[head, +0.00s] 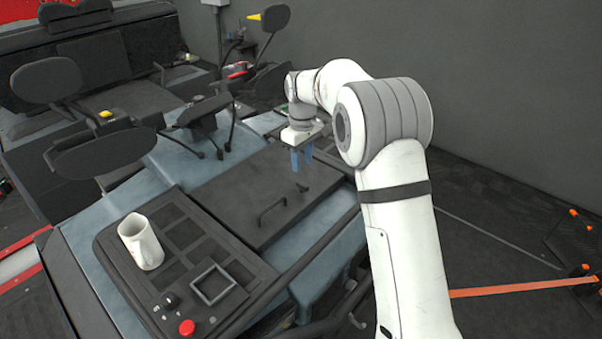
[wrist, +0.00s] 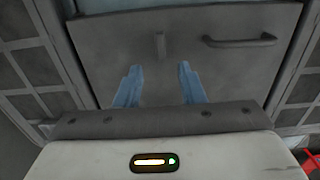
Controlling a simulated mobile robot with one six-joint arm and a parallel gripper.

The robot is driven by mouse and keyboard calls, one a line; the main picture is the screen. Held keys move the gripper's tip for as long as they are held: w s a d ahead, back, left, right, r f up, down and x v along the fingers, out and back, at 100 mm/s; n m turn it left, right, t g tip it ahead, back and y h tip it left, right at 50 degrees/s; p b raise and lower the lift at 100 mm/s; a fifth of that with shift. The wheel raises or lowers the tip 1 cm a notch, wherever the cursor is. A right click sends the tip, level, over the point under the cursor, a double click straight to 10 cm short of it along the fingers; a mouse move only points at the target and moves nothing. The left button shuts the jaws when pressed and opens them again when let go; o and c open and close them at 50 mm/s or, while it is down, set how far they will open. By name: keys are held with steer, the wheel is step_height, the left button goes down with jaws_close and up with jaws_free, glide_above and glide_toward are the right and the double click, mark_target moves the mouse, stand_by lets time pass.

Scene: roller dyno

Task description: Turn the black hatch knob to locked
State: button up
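The dark hatch panel (head: 240,190) lies on the blue-grey console in the head view, and it fills much of the wrist view (wrist: 120,38). A small dark knob (head: 302,187) with a bar-like grip stands on the hatch. In the wrist view the knob (wrist: 160,46) looks upright in the picture, beyond the fingertips and roughly centred between them. I see no lock marking. My gripper (head: 301,160) hangs above the hatch with its blue fingers downward. In the wrist view my gripper (wrist: 158,69) is open, with nothing between the fingers.
A bar handle (head: 270,210) stands on the hatch, close to the knob; it also shows in the wrist view (wrist: 240,42).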

mark_target(303, 183)
step_height(303, 183, down, 7)
steer(key=shift+f+p, duration=0.2)
steer(key=shift+p, duration=0.45)
